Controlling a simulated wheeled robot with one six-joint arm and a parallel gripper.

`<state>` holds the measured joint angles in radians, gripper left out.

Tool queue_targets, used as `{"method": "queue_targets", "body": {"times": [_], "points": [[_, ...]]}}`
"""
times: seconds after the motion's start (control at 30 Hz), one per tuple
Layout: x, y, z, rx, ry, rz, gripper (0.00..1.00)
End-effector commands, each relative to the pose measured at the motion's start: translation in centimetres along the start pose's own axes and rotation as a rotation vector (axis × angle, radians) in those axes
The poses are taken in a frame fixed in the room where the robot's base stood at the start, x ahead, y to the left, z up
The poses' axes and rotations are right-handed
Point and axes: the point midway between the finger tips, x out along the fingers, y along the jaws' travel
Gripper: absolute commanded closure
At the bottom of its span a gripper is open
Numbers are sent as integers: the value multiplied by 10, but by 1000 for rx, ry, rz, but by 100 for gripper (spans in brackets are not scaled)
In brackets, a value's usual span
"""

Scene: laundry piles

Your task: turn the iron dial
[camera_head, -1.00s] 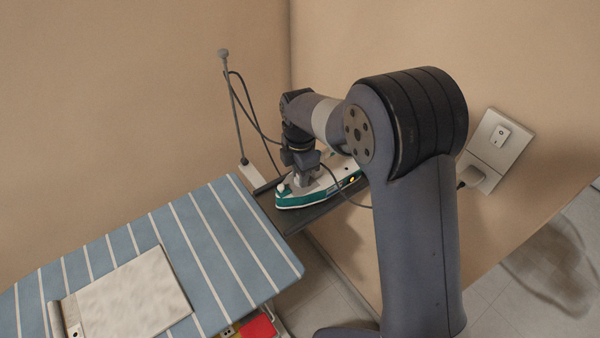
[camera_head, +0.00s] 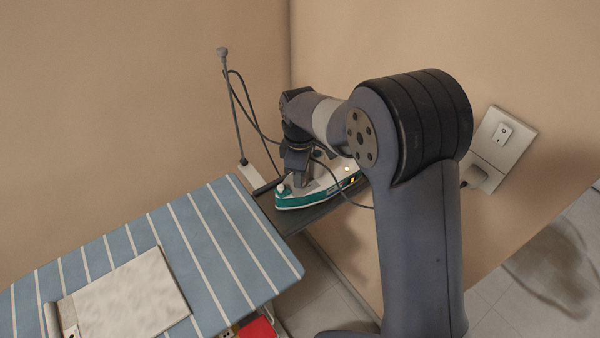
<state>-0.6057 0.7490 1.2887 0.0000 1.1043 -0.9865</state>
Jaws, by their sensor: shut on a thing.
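The iron (camera_head: 288,203), white on top with a teal base, lies on the dark rest plate (camera_head: 318,212) at the end of the ironing board. A small yellow light shows towards its rear. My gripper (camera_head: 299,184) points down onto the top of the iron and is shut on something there. The iron dial itself is hidden by my fingers, so I cannot see its setting. My arm covers the rear of the iron.
The striped blue ironing board (camera_head: 240,235) stands at left with a folded pale cloth (camera_head: 130,297) on it. A thin cord-holder pole (camera_head: 234,110) carries the iron's cord. A wall socket (camera_head: 503,135) is at right. Tan walls stand close behind.

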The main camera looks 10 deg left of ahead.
Motion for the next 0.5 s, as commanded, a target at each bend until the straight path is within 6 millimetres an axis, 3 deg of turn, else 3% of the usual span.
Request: {"method": "queue_targets", "body": {"times": [0.5], "points": [[-1, 0, 0, 30, 1, 1, 95]]}}
